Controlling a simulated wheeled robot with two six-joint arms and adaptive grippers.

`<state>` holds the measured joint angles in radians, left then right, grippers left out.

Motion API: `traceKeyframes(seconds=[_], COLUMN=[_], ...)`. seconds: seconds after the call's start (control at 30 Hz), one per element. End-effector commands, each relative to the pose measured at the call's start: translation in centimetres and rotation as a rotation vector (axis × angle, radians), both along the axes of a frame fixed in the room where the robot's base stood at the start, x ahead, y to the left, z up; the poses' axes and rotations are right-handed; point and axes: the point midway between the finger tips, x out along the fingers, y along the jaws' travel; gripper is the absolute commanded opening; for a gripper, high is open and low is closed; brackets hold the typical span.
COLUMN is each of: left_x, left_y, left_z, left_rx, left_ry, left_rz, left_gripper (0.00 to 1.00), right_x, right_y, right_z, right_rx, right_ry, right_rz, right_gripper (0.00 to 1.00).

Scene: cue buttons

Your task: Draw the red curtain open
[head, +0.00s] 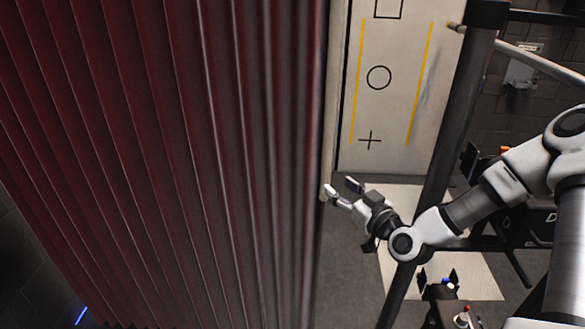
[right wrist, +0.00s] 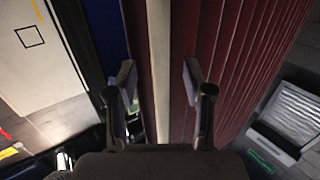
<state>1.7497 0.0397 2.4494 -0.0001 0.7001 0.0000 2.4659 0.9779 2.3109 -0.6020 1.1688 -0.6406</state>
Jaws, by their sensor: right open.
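The red curtain (head: 200,130) hangs in vertical folds and fills the left half of the head view. A pale upright bar (head: 332,120) runs along its right edge. My right gripper (head: 341,190) is open beside the lower end of this bar. In the right wrist view, the pale bar (right wrist: 159,70) shows between the two open fingers (right wrist: 155,95), with red curtain (right wrist: 235,50) to its right and a narrow red strip to its left. I cannot tell whether the fingers touch the bar.
A pale panel (head: 390,95) with a square, a circle, a cross and yellow stripes stands behind, right of the curtain. A dark post (head: 440,165) slants down right of the panel. Grey floor (head: 345,265) shows below the right gripper, with a pale mat (head: 480,275) further right.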

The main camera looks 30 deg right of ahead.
Motion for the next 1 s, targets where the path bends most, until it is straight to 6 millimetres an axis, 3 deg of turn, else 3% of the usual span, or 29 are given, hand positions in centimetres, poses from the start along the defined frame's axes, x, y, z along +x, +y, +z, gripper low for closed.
traceKeyframes(seconds=[0.1, 0.27, 0.6, 0.9, 0.93, 1.0], left_x=[0.0, 0.0, 0.0, 0.0, 0.0, 0.0], left_y=[0.0, 0.0, 0.0, 0.0, 0.0, 0.0], left_z=[-0.4, -0.3, 0.6, 0.6, 0.6, 0.6], left_rx=[0.0, 0.0, 0.0, 0.0, 0.0, 0.0], left_ry=[0.001, 0.001, 0.0, 0.001, 0.001, 0.0], left_rz=[0.0, 0.0, 0.0, 0.0, 0.0, 0.0], left_gripper=[0.4, 0.4, 0.4, 0.4, 0.4, 0.4], right_x=[0.4, 1.9, 7.5, 8.1, 8.1, 8.1], right_y=[-0.3, -0.2, 0.1, 0.1, 0.1, 0.1], right_z=[1.4, 1.4, 1.4, 1.3, 1.3, 1.3], right_rx=[0.01, 0.003, 0.006, 0.011, 0.011, 0.011], right_ry=[-0.038, -0.034, -0.033, -0.035, -0.035, -0.035], right_rz=[-0.008, -0.006, -0.005, -0.007, -0.007, -0.007], right_gripper=[0.52, 0.52, 0.52, 0.52, 0.45, 0.2])
